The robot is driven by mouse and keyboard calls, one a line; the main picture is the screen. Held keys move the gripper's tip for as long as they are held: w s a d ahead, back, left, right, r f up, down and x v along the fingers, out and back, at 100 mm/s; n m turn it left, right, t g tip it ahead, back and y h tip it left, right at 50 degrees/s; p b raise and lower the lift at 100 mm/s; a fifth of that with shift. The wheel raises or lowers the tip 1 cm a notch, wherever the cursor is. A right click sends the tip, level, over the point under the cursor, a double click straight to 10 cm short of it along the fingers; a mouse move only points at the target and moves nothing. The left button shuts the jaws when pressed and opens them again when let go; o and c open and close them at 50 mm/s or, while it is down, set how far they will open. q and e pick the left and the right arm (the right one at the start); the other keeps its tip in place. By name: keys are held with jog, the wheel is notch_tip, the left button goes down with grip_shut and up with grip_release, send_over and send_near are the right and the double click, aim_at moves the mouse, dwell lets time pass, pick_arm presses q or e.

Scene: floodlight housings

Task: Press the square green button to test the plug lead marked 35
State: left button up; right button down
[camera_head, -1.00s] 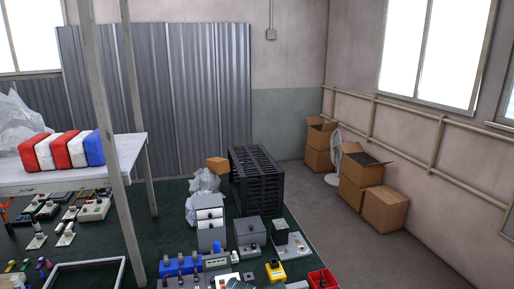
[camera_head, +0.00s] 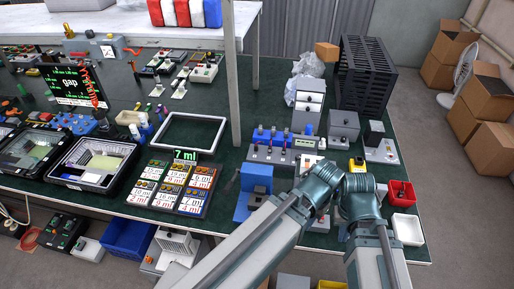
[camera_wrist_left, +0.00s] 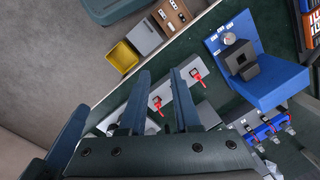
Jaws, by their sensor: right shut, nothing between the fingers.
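My two arms come in from the bottom in the head view and cover the front bench edge. Between them, a dark shape seems to be part of my right gripper (camera_head: 343,234); it is shut and empty. My left gripper (camera_wrist_left: 160,72) shows two spaced fingers in the left wrist view, open with nothing between them; the arm hides it from the head. I cannot make out the number 35 or a square green button.
A blue fixture (camera_head: 257,178) stands left of my arms. A red bin (camera_head: 402,193) and a white tray (camera_head: 408,229) stand at right. Grey boxes (camera_head: 343,127) stand behind. A white frame (camera_head: 190,117) surrounds bare green bench top. A yellow bin (camera_wrist_left: 123,56) is below the bench edge.

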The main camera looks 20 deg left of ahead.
pick_arm(q)
grip_shut()
dwell(1.4)
